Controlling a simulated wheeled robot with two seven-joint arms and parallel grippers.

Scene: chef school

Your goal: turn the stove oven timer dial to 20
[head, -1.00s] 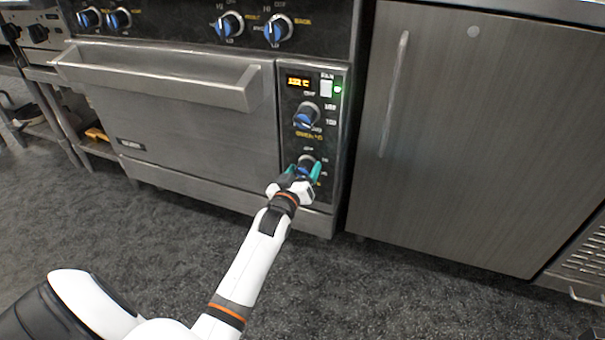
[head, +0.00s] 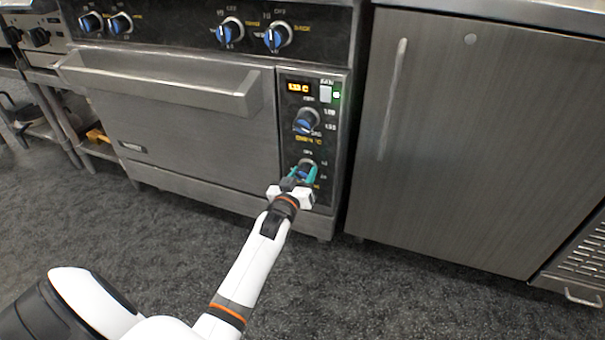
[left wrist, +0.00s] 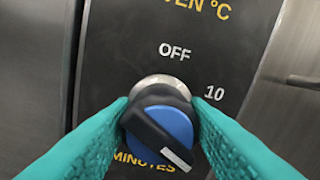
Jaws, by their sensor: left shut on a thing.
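The oven timer dial (head: 306,166) is the lower knob on the stove's control panel. In the left wrist view the dial (left wrist: 163,127) is blue with a black grip bar, and the bar's white mark points down and to the right. "OFF" stands above it, "10" to its upper right and "MINUTES" at its lower left. My left gripper (head: 301,176) is at the dial, its teal fingers (left wrist: 160,122) shut on the dial from both sides. No "20" mark is visible in the wrist view. My right gripper is out of view.
The oven temperature knob (head: 306,121) and a lit display (head: 298,88) are above the timer dial. The oven door handle (head: 165,82) juts out to the left. A steel cabinet (head: 475,140) stands to the right. The dark floor in front is clear.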

